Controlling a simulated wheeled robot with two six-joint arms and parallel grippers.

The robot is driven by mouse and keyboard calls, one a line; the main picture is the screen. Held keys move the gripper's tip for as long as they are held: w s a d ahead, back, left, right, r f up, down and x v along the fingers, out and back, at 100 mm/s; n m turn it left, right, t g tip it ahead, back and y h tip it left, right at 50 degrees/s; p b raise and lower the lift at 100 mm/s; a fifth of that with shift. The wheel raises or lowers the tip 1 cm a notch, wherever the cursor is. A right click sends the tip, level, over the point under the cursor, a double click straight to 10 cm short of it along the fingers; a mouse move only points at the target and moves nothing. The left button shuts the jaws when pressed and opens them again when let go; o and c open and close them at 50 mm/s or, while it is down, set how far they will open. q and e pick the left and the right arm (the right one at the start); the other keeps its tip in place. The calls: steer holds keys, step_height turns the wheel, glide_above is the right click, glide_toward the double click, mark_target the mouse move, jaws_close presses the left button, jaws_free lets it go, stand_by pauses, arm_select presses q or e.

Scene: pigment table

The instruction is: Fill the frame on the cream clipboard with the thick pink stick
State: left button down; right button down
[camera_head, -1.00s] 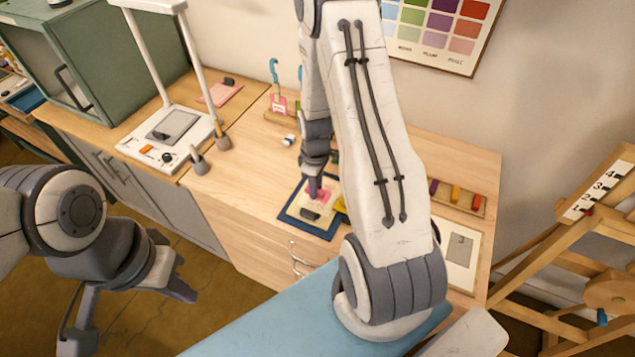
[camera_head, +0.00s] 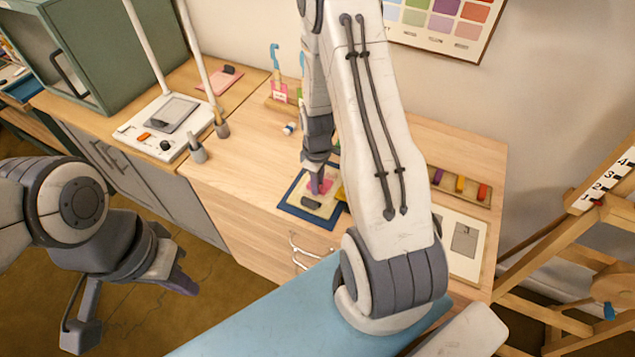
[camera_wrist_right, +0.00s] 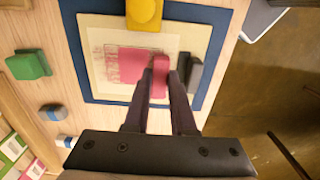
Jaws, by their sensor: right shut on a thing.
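The cream clipboard (camera_wrist_right: 100,30) lies on a dark blue mat (camera_wrist_right: 222,30); it also shows in the head view (camera_head: 326,210). Its frame holds a pink filled patch (camera_wrist_right: 128,66), with a sketchy, lighter edge at its left side. My right gripper (camera_wrist_right: 160,78), also in the head view (camera_head: 317,190), is shut on the thick pink stick (camera_wrist_right: 160,68) over the patch's right end. Whether the stick touches the sheet I cannot tell. My left gripper (camera_head: 180,284) hangs off the table at left; its finger opening is unclear.
A dark grey block (camera_wrist_right: 195,72) lies just right of the fingers, and a yellow piece (camera_wrist_right: 145,14) sits at the board's edge. A green block (camera_wrist_right: 28,65) and a blue-grey piece (camera_wrist_right: 52,112) lie beside the mat. A colored-stick rack (camera_head: 460,188) stands right of my arm.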

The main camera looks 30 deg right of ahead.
mark_target(329, 175)
steer(key=shift+f+b, duration=0.7)
steer(key=shift+f, duration=0.25)
steer(key=shift+w+d+r, duration=0.1)
steer(key=shift+w+d, duration=0.2)
steer(key=shift+d, duration=0.25)
steer(key=shift+w+d+r, duration=0.1)
steer(key=shift+w+d, duration=0.2)
steer(key=shift+d, duration=0.2)
steer(key=shift+w+d+f, duration=0.1)
steer(key=shift+w+d, duration=0.35)
steer(key=shift+d, duration=0.3)
steer(key=shift+w+d, duration=0.4)
steer(key=shift+d, duration=0.3)
steer(key=shift+w+d+f, duration=0.1)
steer(key=shift+w+d, duration=0.35)
steer(key=shift+d, duration=0.3)
steer(key=shift+s+a+r, duration=0.1)
steer(key=shift+s+a, duration=0.35)
steer(key=shift+a, duration=0.3)
steer(key=shift+s+a, duration=0.4)
steer(key=shift+a, duration=0.3)
steer(key=shift+s+a+r, duration=0.1)
steer(key=shift+s+a, duration=0.35)
steer(key=shift+a, duration=0.3)
steer(key=shift+s+a+f, duration=0.1)
steer(key=shift+s+a, duration=0.2)
steer(key=shift+a, duration=0.25)
steer(key=shift+s+a+f, duration=0.1)
steer(key=shift+s+a, duration=0.2)
steer(key=shift+a, duration=0.25)
